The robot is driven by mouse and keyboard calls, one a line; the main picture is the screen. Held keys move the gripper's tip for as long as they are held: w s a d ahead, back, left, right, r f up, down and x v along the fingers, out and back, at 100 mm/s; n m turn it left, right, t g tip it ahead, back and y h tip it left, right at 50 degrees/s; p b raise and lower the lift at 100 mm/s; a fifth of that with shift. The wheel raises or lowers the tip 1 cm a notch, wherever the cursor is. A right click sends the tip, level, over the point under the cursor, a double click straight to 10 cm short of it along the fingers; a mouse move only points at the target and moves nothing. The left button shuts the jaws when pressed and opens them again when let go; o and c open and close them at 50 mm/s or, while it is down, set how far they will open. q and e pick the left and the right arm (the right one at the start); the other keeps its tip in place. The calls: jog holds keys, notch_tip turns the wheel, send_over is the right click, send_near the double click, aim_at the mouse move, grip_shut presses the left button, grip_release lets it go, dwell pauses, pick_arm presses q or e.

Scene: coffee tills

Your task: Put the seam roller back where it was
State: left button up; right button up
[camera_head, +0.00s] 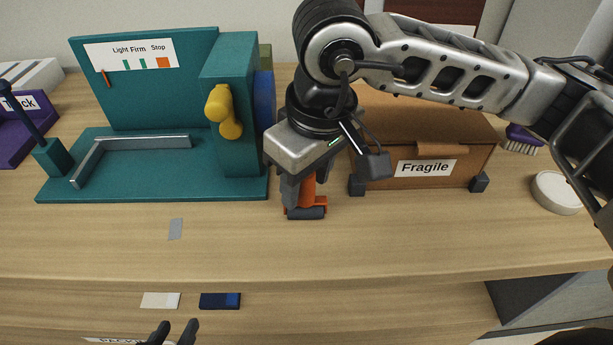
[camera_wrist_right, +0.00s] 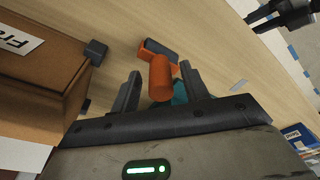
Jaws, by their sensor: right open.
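The seam roller has an orange handle (camera_head: 308,190) and a dark grey roller (camera_head: 305,213), and stands on the table in front of the teal stand and the box. My right gripper (camera_head: 300,200) points down around it. In the right wrist view the orange handle (camera_wrist_right: 161,80) lies between the two open fingers, with gaps on both sides; the roller end (camera_wrist_right: 160,48) is just beyond the fingertips. My left gripper (camera_head: 176,332) is at the bottom edge of the head view, fingers apart and empty.
A teal stand (camera_head: 150,165) with a yellow knob (camera_head: 224,112) is at left. A brown "Fragile" box (camera_head: 445,185) stands behind my right arm. A grey patch (camera_head: 175,229) lies on clear table front. A white round object (camera_head: 556,193) and a purple brush (camera_head: 522,140) are right.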

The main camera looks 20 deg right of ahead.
aim_at(316, 207)
pick_arm(q)
jog(key=shift+s+f, duration=0.1)
jog(key=shift+f, duration=0.1)
pick_arm(e)
notch_tip(316, 207, up, 11)
jog(key=s, duration=0.1)
jog(key=shift+s+d, duration=0.25)
jog(key=shift+d, duration=0.15)
jog(key=shift+r, duration=0.1)
